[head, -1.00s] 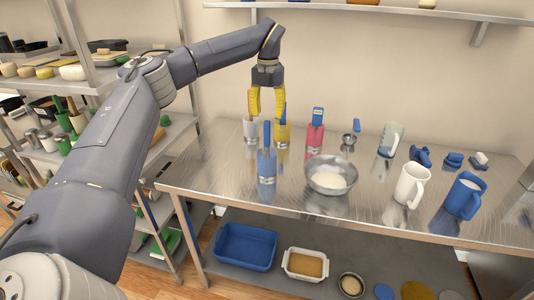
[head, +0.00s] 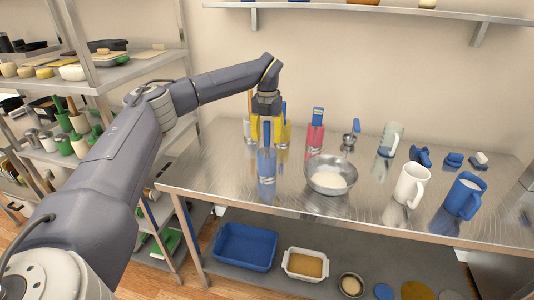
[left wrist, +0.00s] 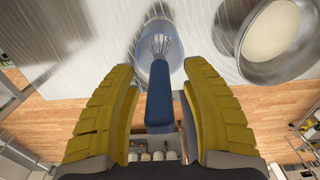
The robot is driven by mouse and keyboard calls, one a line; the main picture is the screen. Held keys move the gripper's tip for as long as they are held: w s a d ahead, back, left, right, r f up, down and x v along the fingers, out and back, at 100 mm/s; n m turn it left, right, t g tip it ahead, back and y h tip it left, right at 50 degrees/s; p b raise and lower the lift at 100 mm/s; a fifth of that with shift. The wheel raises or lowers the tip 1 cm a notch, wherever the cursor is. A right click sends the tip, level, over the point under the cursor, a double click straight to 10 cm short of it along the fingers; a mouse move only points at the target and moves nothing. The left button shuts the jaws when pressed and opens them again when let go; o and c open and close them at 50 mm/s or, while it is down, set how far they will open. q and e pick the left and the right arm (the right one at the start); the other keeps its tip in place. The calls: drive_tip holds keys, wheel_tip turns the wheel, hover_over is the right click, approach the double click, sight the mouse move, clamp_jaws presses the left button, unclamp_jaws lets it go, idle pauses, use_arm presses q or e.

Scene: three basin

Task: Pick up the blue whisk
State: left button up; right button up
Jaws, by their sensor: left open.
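The blue whisk (head: 266,134) stands upright, its blue handle up, in a clear blue container (head: 267,168) at the front left of the metal table. In the left wrist view its handle (left wrist: 159,100) points toward me, and its wire loops (left wrist: 158,47) sit inside the container. My left gripper (head: 266,128) has yellow fingers and is open over the whisk. In the left wrist view the fingers are on either side of the handle, with gaps showing. My right gripper is in neither view.
A metal bowl (head: 330,187) with white contents stands just right of the container. A pink container (head: 315,136) and others stand behind it. A white jug (head: 410,184) and a blue jug (head: 464,197) stand further right.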

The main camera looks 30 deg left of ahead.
use_arm(q)
drive_tip(key=shift+f, duration=0.2)
clamp_jaws()
idle(0.3)
drive_tip(key=shift+r, duration=0.15)
wheel_tip(320, 180, up, 20)
idle(0.8)
